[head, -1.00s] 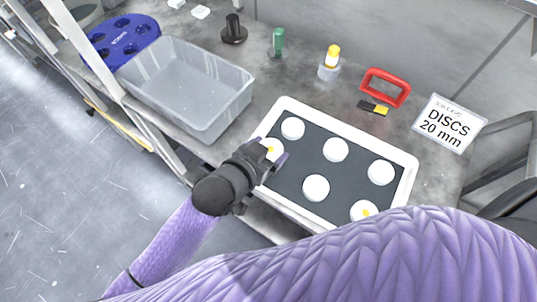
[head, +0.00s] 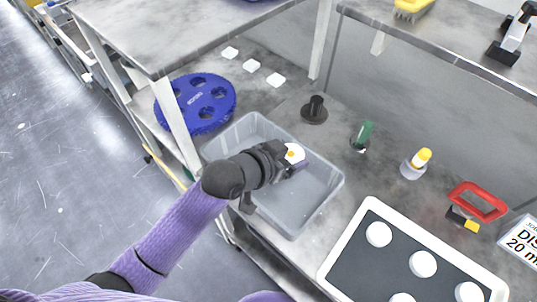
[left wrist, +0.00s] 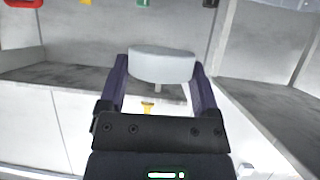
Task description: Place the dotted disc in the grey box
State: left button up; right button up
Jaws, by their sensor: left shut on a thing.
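The dotted disc (head: 293,153), white with a yellow dot on top, is held between the fingers of my left gripper (head: 297,162). In the left wrist view the disc (left wrist: 161,64) shows edge-on between the two purple fingers. The grey box (head: 327,205) is an open translucent tub on the bench, and it looks empty. In the head view the gripper and disc overlap the box's inside, towards its right half. I cannot tell exactly how high the disc is above the floor of the box. My right gripper is not in view.
A white tray (head: 338,262) with plain white discs lies right of the box. A green-topped item (head: 362,135), a yellow-capped bottle (head: 415,165) and a red handle (head: 480,200) stand farther right.

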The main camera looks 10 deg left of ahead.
pick_arm(q)
jog(key=f, duration=0.1)
jog(key=f+b, duration=0.1)
jog(key=f, duration=0.1)
jog(key=shift+w+a+b, duration=0.2)
jog(key=shift+w+b, duration=0.05)
jog(key=shift+b, duration=0.05)
notch_tip(320, 180, down, 7)
jog(key=b, duration=0.3)
jog(key=shift+s+d, duration=0.1)
jog(key=shift+r, duration=0.15)
jog(key=shift+f+b, duration=0.3)
jog(key=shift+f, duration=0.3)
jog(key=o, duration=1.1)
jog(key=shift+o, duration=0.2)
jog(key=shift+r, duration=0.1)
